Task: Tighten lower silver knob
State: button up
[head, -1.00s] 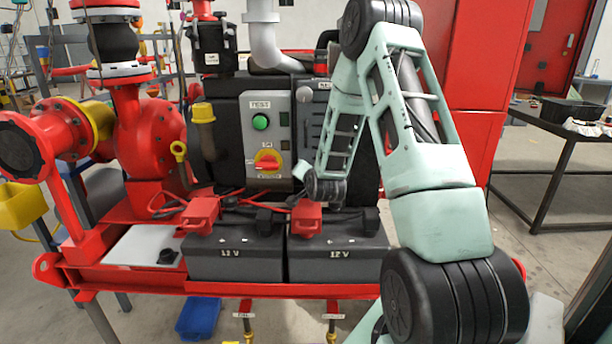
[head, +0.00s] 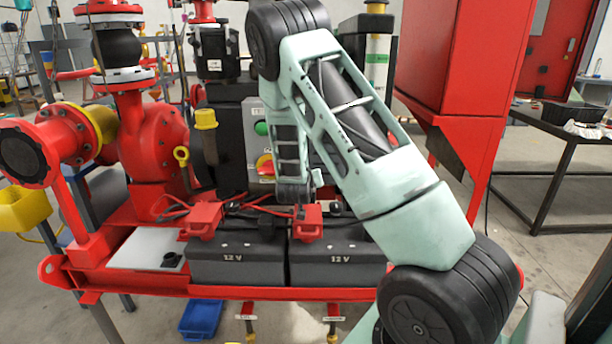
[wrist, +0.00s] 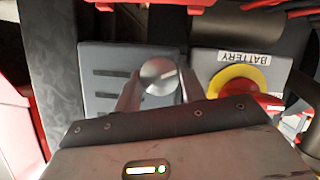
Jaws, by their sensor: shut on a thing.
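In the wrist view, a round silver knob (wrist: 158,73) with a pale line on its face sits between the two fingers of my gripper (wrist: 160,88). The fingers are shut on its sides. The knob is on a grey panel (wrist: 98,58) with dark slots, beside a red and yellow rotary switch (wrist: 240,84) under an upside-down BATTERY label. In the head view my own arm covers the knob and the gripper. No second silver knob is in view.
Two black 12 V batteries (head: 238,262) with red terminal covers (head: 307,222) stand on the red skid frame (head: 225,291) below. A red cabinet (head: 455,60) stands to the right.

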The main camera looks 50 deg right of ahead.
jog(key=shift+w+a+f+n+g+h+p, duration=0.1)
jog(key=shift+n+g+h+p, duration=0.25)
jog(key=shift+n+h+p, duration=0.7)
jog(key=shift+w+f+n+g+h+p, duration=0.1)
jog(key=shift+n+g+h+p, duration=0.25)
jog(key=shift+n, duration=1.25)
jog(key=shift+a+n+g+h+p, duration=0.1)
jog(key=shift+n+g+h+p, duration=0.55)
jog(key=shift+n, duration=0.7)
jog(key=shift+t, duration=0.25)
jog(key=o, duration=1)
jog(key=shift+c, duration=0.2)
jog(key=b+v, duration=0.2)
jog(key=v, duration=1.5)
jog(key=shift+a+f, duration=0.25)
jog(key=shift+f, duration=0.05)
